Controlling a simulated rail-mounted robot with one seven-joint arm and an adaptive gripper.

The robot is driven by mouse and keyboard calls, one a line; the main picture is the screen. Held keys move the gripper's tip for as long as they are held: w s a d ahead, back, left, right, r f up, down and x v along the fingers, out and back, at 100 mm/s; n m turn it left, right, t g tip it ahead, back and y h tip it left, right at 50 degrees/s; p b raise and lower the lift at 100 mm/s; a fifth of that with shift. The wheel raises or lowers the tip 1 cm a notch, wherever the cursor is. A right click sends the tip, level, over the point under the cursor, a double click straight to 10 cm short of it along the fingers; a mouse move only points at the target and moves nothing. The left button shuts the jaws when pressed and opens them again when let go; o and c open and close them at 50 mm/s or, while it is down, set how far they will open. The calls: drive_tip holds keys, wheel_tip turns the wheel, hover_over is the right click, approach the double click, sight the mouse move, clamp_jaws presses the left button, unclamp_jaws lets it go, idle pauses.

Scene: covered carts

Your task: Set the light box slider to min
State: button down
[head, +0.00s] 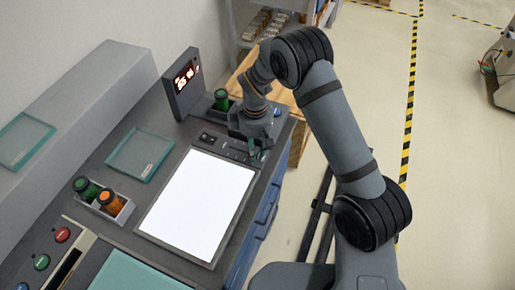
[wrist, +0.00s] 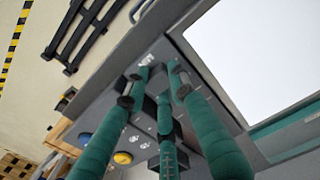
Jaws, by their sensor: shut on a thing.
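The light box (head: 200,202) is a bright white panel with a dark frame, set in the grey bench top. It also shows at the upper right of the wrist view (wrist: 262,48). Its dark control strip (head: 226,148) runs along its far edge. My gripper (head: 256,152) is over the right end of that strip, pointing down. In the wrist view, my gripper's green-padded fingers (wrist: 158,80) are close together at the strip's surface, shut on a small part there. The slider's knob is mostly hidden by the fingers, so its exact position cannot be told.
A dark display (head: 184,81) with red digits stands behind the strip. A green-capped jar (head: 221,99) is near my gripper. A holder with green and orange jars (head: 106,201) and a glass tray (head: 141,155) lie left. Open floor is right.

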drive_tip(key=c, duration=1.7)
unclamp_jaws()
drive_tip(key=shift+w+r, duration=0.1)
drive_tip(key=shift+w, duration=0.15)
drive_tip(key=o, duration=0.3)
drive_tip(key=shift+o, duration=0.2)
drive_tip(key=shift+s, duration=0.15)
wheel_tip(320, 180, up, 12)
